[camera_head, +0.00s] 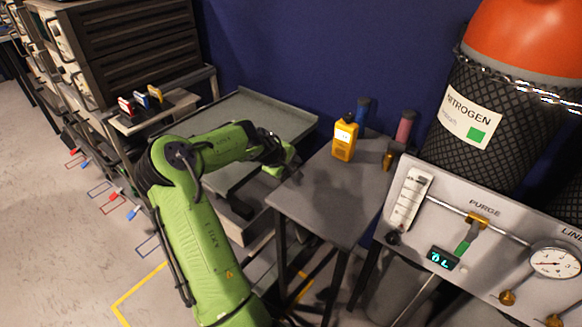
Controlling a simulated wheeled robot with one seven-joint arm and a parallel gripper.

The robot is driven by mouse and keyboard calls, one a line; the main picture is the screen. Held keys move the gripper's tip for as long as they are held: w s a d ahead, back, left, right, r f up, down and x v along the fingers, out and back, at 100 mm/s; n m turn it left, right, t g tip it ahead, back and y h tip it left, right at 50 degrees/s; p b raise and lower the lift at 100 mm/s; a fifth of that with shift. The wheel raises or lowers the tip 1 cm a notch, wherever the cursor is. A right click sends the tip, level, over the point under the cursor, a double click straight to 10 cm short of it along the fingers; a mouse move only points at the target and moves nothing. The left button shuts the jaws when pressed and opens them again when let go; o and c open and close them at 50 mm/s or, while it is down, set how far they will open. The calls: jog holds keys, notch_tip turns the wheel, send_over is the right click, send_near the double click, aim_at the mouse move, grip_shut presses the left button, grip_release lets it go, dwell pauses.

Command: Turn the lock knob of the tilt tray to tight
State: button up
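A grey tray with a raised rim (270,108), which looks like the tilt tray, stands against the blue wall behind my arm. Its surface looks slightly sloped, but I cannot tell its angle. My green arm reaches across the front of it. My gripper (287,168) is at the tray's right front side, close to the left edge of the small grey table. The fingers are small and dark here, and I cannot tell whether they are open or shut. I cannot make out the lock knob; my gripper or arm may hide it.
The small grey table (325,205) holds a yellow handheld meter (345,138), a blue cylinder (362,110), a pink cylinder (405,126) and a brass piece (388,160). The purge panel (480,240) and nitrogen cylinder (475,125) stand right. A drawer rack (130,45) stands left.

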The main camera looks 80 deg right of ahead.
jog(key=c, duration=0.6)
jog(key=y+p, duration=0.1)
jog(key=p, duration=0.2)
jog(key=shift+s+r, duration=0.1)
jog(key=shift+r, duration=0.3)
jog(key=shift+d+t+y+p, duration=0.1)
jog(key=shift+t+y+p, duration=0.25)
jog(key=shift+p, duration=0.45)
jog(key=shift+f+y+p, duration=0.1)
jog(key=shift+y+p, duration=0.35)
jog(key=shift+p, duration=0.45)
jog(key=shift+d+f+t, duration=0.1)
jog(key=shift+f+t, duration=0.1)
jog(key=shift+t, duration=0.05)
jog(key=o, duration=1.1)
jog(key=shift+c, duration=0.2)
